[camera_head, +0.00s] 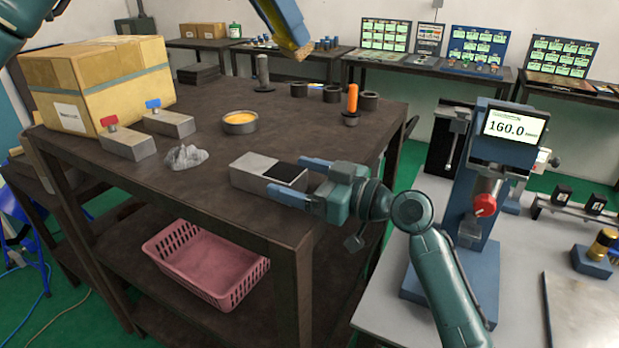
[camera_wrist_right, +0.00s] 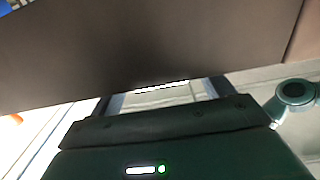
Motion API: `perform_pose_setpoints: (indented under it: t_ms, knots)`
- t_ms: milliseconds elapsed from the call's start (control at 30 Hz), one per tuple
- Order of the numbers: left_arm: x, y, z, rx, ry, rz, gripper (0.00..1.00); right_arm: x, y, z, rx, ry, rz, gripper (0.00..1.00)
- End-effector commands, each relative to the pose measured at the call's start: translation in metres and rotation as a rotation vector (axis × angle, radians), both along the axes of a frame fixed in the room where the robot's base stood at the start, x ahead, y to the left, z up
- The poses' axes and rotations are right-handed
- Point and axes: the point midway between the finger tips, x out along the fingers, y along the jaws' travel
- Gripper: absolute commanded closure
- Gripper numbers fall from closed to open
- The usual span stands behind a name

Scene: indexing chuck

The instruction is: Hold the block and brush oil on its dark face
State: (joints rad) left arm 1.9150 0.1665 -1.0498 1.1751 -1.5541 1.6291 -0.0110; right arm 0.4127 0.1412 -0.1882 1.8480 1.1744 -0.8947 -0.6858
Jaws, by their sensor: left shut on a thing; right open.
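The grey metal block (camera_head: 255,165) lies on the dark table, and its dark face (camera_head: 286,172) is turned up at the end near my right gripper. My right gripper (camera_head: 302,180) is open, its two blue fingers reaching to either side of that end. Whether they touch the block I cannot tell. In the right wrist view a pale surface shows between the fingers (camera_wrist_right: 160,95). My left gripper (camera_head: 280,22) is at the top edge, mostly cut off, shut on the brush, whose tan bristles (camera_head: 301,51) point down above the far table edge. A round dish of yellow oil (camera_head: 240,122) stands left of and behind the block.
On the table (camera_head: 210,195) are a crumpled grey rag (camera_head: 185,157), two grey blocks with red and blue knobs (camera_head: 130,140), a cardboard box (camera_head: 100,80), dark rings (camera_head: 331,93) and an orange-handled tool (camera_head: 352,98). A display machine (camera_head: 490,180) stands at right. Free room lies left of the block.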

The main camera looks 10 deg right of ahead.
Motion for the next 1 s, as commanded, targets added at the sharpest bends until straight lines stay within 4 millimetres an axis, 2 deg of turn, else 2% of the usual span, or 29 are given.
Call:
perform_pose_setpoints:
  t_ms: [167,1000]
  knots:
    - [0.0,0.0,0.0002,0.0,0.0,0.0,0.83,0.0,0.0,-0.0001,0.0,0.0,0.0,0.2]
    - [0.0,0.0,0.0002,-0.001,0.0,0.0,0.83,-0.0002,-0.0004,-0.0005,-0.001,0.001,0.0,0.88]
